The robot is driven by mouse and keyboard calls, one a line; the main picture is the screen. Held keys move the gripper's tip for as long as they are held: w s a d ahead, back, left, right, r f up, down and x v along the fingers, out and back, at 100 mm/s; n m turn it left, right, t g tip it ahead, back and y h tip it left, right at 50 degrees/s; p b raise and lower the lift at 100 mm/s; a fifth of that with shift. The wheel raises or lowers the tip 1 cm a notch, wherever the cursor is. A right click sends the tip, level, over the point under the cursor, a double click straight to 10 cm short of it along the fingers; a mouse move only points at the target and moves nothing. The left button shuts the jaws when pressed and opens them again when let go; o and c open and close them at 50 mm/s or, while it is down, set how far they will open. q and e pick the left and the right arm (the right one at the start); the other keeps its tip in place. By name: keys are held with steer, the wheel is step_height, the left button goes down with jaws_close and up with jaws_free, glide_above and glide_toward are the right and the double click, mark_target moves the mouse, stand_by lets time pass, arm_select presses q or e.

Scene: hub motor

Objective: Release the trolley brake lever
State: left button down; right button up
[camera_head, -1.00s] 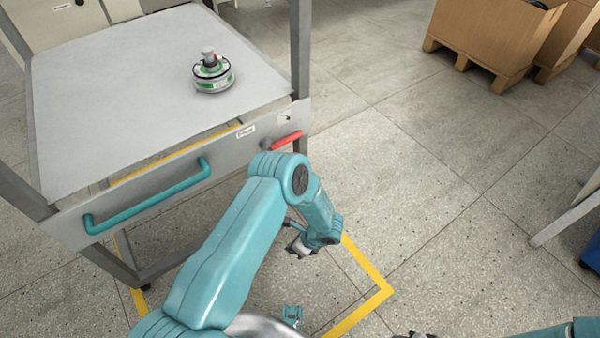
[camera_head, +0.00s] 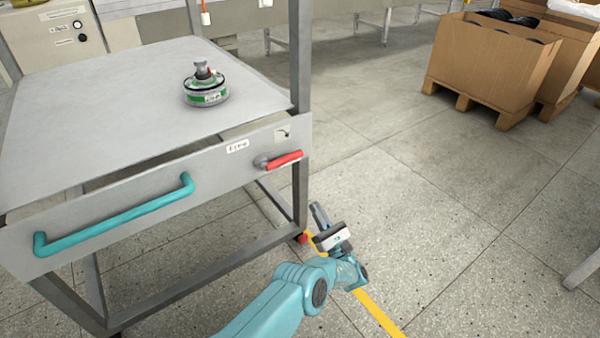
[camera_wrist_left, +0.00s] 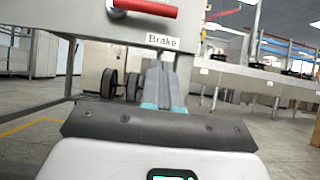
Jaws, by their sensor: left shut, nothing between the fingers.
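The red brake lever (camera_head: 284,160) sticks out to the right from a grey pivot on the trolley's front panel, near the right post. In the left wrist view the red lever (camera_wrist_left: 148,7) shows at the top, above a label reading "Brake" (camera_wrist_left: 163,41). The trolley (camera_head: 120,190) has a grey top and a teal handle (camera_head: 115,217). My left gripper (camera_head: 317,210) is shut and empty, below and a little right of the lever, apart from it. Its fingers (camera_wrist_left: 166,80) show pressed together in the left wrist view. My right gripper does not show.
A hub motor (camera_head: 206,88) with a green band stands on the trolley top. Cardboard boxes on pallets (camera_head: 490,65) stand at the back right. A yellow floor line (camera_head: 377,313) runs beside the trolley.

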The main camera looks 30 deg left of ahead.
mark_target(281, 159)
arm_select(q)
steer(key=d+r+b+x, duration=0.1)
steer(key=r+b+x, duration=0.1)
steer(key=x, duration=1)
steer(key=shift+s+r, duration=0.25)
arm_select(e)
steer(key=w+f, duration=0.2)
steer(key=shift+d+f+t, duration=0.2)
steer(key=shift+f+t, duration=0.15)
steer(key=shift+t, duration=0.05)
arm_select(q)
steer(key=shift+r, duration=0.1)
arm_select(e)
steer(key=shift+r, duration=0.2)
